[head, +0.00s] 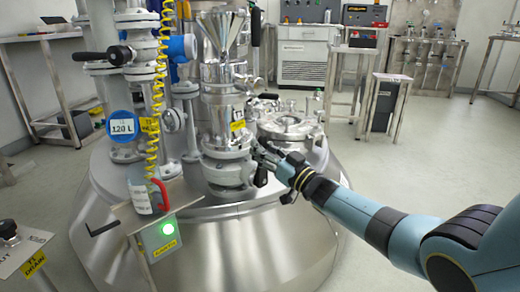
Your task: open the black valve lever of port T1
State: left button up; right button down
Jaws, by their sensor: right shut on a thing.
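Port T1 appears to be the steel column with a funnel (220,32) on top, on the domed vessel. A yellow tag (238,125) hangs on it, its print too small to read surely. Low on this column is a steel valve body (228,172). A black lever (261,177) shows at its right side, partly hidden by my right gripper. My right gripper (264,161) reaches in from the right and is shut on this black lever. The lever's exact angle is hard to tell. My left gripper is not in view.
A round steel hatch (290,127) lies behind my right gripper. To the left stand another pipe column (138,55), a coiled yellow hose (158,90) and a box with a green light (160,240). The floor at right (430,160) is clear.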

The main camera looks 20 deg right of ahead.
jog(key=shift+d, duration=0.1)
dwell(0.3)
jog(key=c, duration=1.1)
grip_release()
jog(key=shift+s, duration=0.1)
jog(key=v, duration=1.2)
